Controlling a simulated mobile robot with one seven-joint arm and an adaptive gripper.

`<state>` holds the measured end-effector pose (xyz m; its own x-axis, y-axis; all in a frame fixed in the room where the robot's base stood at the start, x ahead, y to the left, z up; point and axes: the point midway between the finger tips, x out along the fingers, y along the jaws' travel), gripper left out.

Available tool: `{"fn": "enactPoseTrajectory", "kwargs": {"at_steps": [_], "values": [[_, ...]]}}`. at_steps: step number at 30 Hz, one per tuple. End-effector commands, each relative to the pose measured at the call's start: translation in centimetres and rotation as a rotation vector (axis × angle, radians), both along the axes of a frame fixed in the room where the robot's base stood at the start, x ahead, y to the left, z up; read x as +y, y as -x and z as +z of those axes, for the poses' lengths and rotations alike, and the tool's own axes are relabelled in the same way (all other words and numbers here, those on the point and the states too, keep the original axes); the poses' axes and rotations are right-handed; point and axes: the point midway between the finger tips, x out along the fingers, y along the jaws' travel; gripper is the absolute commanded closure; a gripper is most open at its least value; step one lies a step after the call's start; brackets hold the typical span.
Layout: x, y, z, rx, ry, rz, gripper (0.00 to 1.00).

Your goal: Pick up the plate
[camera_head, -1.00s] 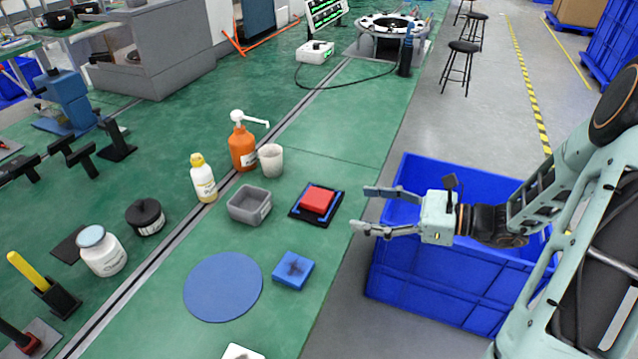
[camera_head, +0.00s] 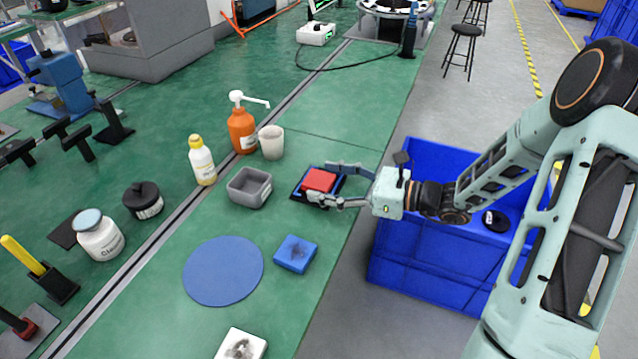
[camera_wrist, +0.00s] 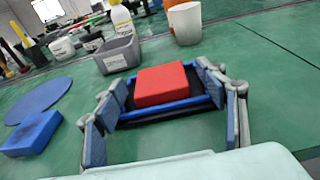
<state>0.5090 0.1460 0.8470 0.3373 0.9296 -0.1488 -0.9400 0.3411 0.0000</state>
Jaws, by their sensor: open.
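A thick red square plate (camera_head: 319,180) lies on a black base with blue edging (camera_head: 298,192) near the right edge of the green bench. It also shows in the wrist view (camera_wrist: 162,84). My gripper (camera_head: 322,183) is open, with one finger on either side of the red plate and its base in the head view. In the wrist view my gripper (camera_wrist: 160,92) has its fingers spread wide, left and right of the plate. Nothing is held. Whether the fingers touch the base is unclear.
A grey bin (camera_head: 249,187), white cup (camera_head: 271,142) and orange pump bottle (camera_head: 242,130) stand left of the plate. A blue block (camera_head: 295,254) and round blue mat (camera_head: 223,271) lie nearer. A blue crate (camera_head: 430,255) stands right of the bench.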

Motion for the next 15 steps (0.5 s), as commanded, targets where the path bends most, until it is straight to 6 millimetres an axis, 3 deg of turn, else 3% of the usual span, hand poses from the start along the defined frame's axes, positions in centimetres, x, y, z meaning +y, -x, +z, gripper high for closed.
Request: {"fn": "enactPoseTrajectory", "kwargs": {"at_steps": [8,15], "values": [[0.42,-0.16,-0.07,0.0,0.001,0.0,0.35],[0.4,-0.15,-0.06,0.0,0.001,0.0,0.6]]}}
